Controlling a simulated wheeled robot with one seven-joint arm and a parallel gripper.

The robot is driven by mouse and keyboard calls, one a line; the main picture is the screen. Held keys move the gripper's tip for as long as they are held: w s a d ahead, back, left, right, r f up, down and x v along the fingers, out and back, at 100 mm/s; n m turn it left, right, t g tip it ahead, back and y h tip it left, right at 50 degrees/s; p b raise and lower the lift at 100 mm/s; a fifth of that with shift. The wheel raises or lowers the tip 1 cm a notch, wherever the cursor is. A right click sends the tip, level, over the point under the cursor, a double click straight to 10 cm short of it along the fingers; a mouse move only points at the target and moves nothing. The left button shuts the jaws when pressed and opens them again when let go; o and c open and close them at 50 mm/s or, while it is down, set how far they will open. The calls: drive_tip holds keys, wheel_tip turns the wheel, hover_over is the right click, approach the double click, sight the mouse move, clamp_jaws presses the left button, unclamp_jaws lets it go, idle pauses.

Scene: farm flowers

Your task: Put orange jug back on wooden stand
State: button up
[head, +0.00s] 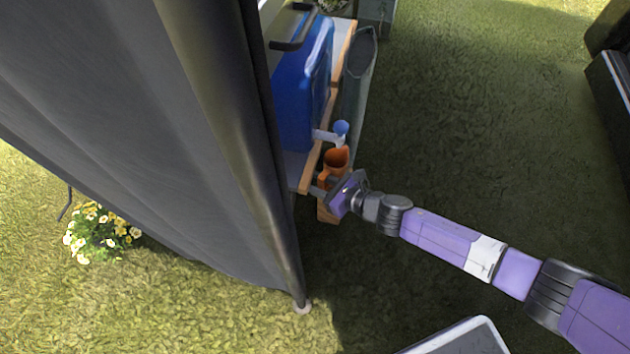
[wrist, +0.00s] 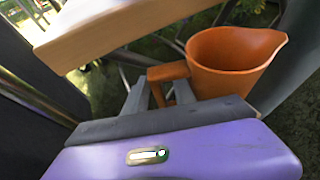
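The orange jug (head: 336,159) is upright beside the front edge of the shelf, below the blue tap. A wooden piece (head: 327,212), perhaps the stand, shows below the jug; whether they touch is hidden. My gripper (head: 322,191) is at the jug's handle side. In the wrist view the jug (wrist: 228,75) is at the upper right, its handle (wrist: 158,92) between my two fingers (wrist: 162,88). A narrow gap shows beside the right finger, so the fingers look apart around the handle. The jug's base is hidden there.
A blue water container (head: 300,95) with a tap (head: 341,128) stands on the wood-edged shelf (head: 312,165). That wooden edge (wrist: 120,30) hangs close above my fingers in the wrist view. A dark fabric wall (head: 150,110) is left. Grass (head: 470,120) lies open to the right.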

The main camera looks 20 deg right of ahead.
drive_tip(key=shift+r, duration=0.25)
drive_tip(key=p+v, duration=0.5)
drive_tip(key=v, duration=0.7)
